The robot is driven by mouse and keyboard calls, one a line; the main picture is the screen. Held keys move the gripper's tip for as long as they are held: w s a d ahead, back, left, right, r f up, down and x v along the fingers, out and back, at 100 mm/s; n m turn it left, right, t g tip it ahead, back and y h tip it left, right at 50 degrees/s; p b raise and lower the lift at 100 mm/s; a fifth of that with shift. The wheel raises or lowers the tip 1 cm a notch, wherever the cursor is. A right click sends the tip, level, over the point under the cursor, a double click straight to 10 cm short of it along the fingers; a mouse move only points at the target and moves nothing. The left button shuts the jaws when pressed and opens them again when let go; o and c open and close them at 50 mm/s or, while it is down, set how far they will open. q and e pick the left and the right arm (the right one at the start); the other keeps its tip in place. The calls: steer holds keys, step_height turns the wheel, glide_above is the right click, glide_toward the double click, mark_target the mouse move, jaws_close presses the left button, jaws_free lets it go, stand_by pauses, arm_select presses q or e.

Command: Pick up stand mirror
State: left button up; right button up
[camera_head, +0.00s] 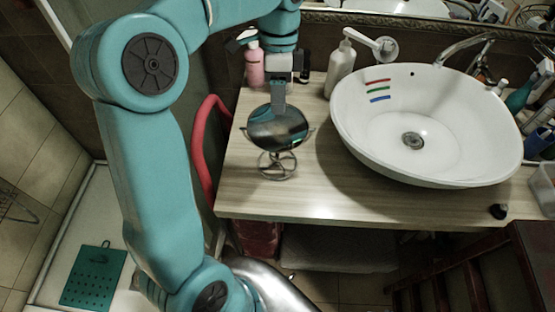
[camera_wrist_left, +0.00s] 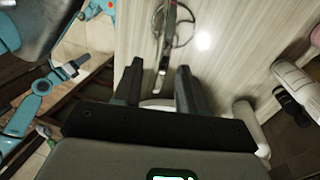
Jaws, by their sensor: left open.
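The stand mirror (camera_head: 278,130) stands upright on the wooden counter, left of the basin, with a round dark glass and a wire ring base. My left gripper (camera_head: 278,98) comes down from above, at the top edge of the mirror. In the left wrist view the stand mirror (camera_wrist_left: 167,45) shows nearly edge-on, lying between and just beyond the open fingers of the left gripper (camera_wrist_left: 157,78). I cannot tell whether a finger touches it. My right gripper is not in view.
The white basin (camera_head: 420,125) is right of the mirror. A white pump bottle (camera_head: 341,68) and a pink bottle (camera_head: 254,66) stand behind, near the gripper. The counter (camera_head: 300,205) is bare in front of the mirror; its left edge is close by.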

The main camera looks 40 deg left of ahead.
mark_target(278, 122)
arm_select(q)
steer(key=x, duration=0.5)
steer(key=shift+w+a+f, duration=0.1)
jaws_close()
stand_by(1.2)
